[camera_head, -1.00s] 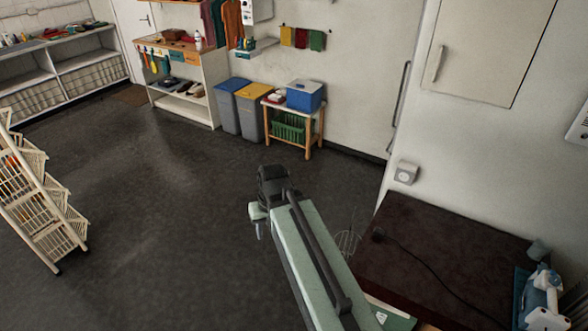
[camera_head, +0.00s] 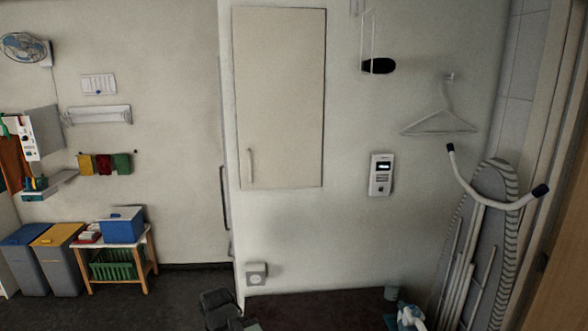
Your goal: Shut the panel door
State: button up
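The panel door (camera_head: 279,100) is a pale upright rectangle on the white wall, left of centre in the head view. Its bar handle (camera_head: 250,167) is near its lower left corner. A dark line runs along its right and lower edges. The door looks nearly flush with the wall, and I cannot tell whether it stands slightly ajar. Only a dark part of my arm shows at the bottom edge, well below the door. My gripper's fingers are not visible, and nothing of mine touches the door.
A wall phone (camera_head: 381,174), a hanger (camera_head: 440,121) and an ironing board (camera_head: 484,235) are on the right. A small table (camera_head: 119,245) and bins (camera_head: 52,258) stand left. A white wall edge is left of the door.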

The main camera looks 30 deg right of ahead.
aim_at(278, 55)
jog(key=z, duration=1.45)
jog(key=i, duration=0.75)
jog(key=u, duration=3.45)
